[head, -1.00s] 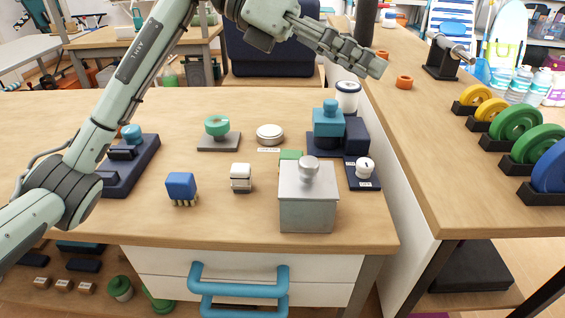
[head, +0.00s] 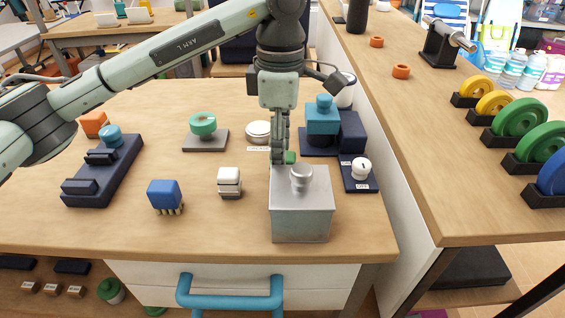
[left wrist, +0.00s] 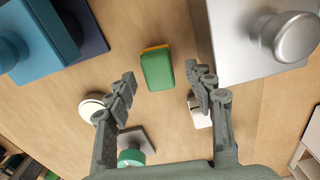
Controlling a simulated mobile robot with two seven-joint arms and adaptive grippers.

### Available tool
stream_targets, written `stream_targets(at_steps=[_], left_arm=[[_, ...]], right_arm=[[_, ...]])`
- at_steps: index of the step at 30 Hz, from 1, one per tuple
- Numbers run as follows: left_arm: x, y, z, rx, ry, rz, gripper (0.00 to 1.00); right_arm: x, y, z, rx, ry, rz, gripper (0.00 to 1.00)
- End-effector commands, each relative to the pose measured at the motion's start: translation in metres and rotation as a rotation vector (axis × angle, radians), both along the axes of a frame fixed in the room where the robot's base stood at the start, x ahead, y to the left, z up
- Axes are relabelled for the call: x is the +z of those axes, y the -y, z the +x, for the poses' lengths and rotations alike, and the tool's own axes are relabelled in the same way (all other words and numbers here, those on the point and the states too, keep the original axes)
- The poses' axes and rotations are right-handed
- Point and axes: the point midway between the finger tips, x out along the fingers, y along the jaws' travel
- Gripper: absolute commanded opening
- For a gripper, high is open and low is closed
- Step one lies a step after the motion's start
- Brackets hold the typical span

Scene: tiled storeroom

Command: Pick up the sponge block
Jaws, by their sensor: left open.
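The sponge block, green with a yellow-orange underside, lies on the wooden table in the left wrist view (left wrist: 157,70). In the head view only a bit of its green (head: 291,157) shows behind the grey metal box (head: 300,215) and my gripper. My left gripper (head: 279,158) points down above the table behind the box. In the left wrist view my left gripper (left wrist: 162,88) is open and empty; the sponge appears ahead of the gap between its fingers, apart from both. My right gripper is in neither view.
The knobbed metal box stands close beside the sponge. A blue block device (head: 322,119) stands behind it and a switch plate (head: 360,174) to the right. A round tin (head: 259,131), a white-topped block (head: 229,182) and a blue brush block (head: 165,196) are to the left.

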Motion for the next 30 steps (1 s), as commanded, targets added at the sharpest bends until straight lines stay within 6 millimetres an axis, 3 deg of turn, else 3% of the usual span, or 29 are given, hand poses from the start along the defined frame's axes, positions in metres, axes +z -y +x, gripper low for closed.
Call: stream_targets(at_steps=[6, 14, 27, 30], left_arm=[[-0.029, 0.003, 0.000, 0.001, -0.003, -0.001, 0.53], [-0.033, 0.004, 0.000, 0.000, -0.001, -0.002, 0.53], [-0.032, 0.004, 0.000, 0.000, -0.001, -0.002, 0.01], [-0.032, 0.004, 0.000, 0.000, -0.001, -0.002, 0.00]], right_arm=[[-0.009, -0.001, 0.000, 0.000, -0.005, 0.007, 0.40], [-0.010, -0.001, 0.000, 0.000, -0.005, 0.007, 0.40], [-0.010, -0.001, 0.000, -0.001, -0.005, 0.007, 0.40], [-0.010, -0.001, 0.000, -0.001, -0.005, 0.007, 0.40]])
